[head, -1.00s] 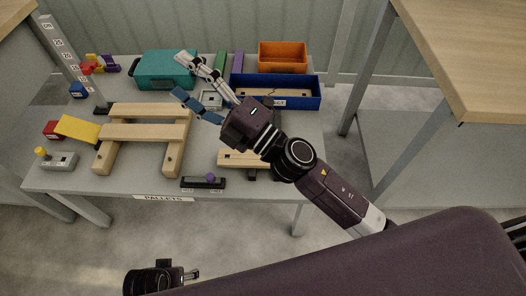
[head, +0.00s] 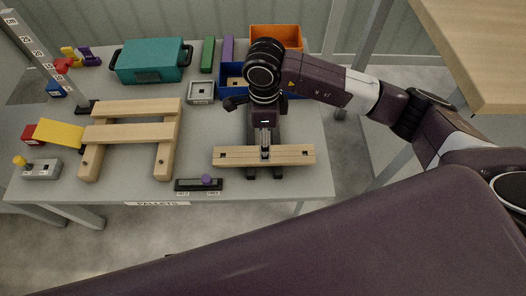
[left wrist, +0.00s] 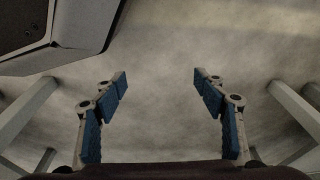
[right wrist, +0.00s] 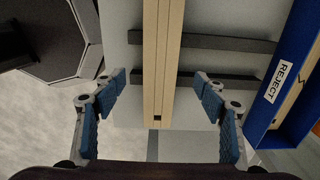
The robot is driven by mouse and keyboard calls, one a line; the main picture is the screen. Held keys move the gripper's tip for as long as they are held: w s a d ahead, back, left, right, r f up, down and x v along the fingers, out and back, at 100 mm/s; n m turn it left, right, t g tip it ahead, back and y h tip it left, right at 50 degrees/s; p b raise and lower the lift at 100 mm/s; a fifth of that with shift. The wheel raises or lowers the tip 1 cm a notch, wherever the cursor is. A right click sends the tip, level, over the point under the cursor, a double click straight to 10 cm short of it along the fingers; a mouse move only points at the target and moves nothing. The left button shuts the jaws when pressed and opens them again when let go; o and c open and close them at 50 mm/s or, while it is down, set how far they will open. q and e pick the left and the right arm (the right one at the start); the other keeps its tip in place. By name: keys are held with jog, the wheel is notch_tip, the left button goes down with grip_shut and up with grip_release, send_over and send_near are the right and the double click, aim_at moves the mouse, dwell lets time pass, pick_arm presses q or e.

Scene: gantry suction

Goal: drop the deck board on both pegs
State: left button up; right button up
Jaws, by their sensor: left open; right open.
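A pale wooden deck board (head: 290,154) with dark holes lies across two dark supports at the right of the table. My right gripper (head: 265,150) is above its middle; in the right wrist view the gripper (right wrist: 158,82) is open, with a finger either side of the board (right wrist: 158,40), apart from it. The pallet frame (head: 172,140) stands left, with two boards across two stringers. Dark marks show on the stringers' near ends; I cannot tell whether they are pegs. My left gripper (left wrist: 160,82) is open and empty over the floor, outside the head view.
A black fixture with a purple knob (head: 207,180) lies at the front edge. A blue REJECT bin (right wrist: 300,85) holding a board, an orange bin (head: 275,36), a teal case (head: 150,62) and a measuring post (head: 45,55) stand behind. Table between pallet and board is clear.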

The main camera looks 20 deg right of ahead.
notch_tip(320, 180, down, 6)
jog(key=shift+f+b, duration=0.2)
jog(key=shift+b, duration=0.1)
jog(key=shift+w+f, duration=0.1)
jog(key=shift+f, duration=0.35)
pick_arm(q)
jog(key=shift+w+r, duration=0.35)
jog(key=shift+r, duration=0.25)
jog(key=shift+w+r, duration=0.3)
jog(key=shift+r, duration=0.3)
pick_arm(e)
jog(key=shift+c, duration=0.4)
jog(key=shift+r, duration=0.1)
jog(key=c, duration=1.3)
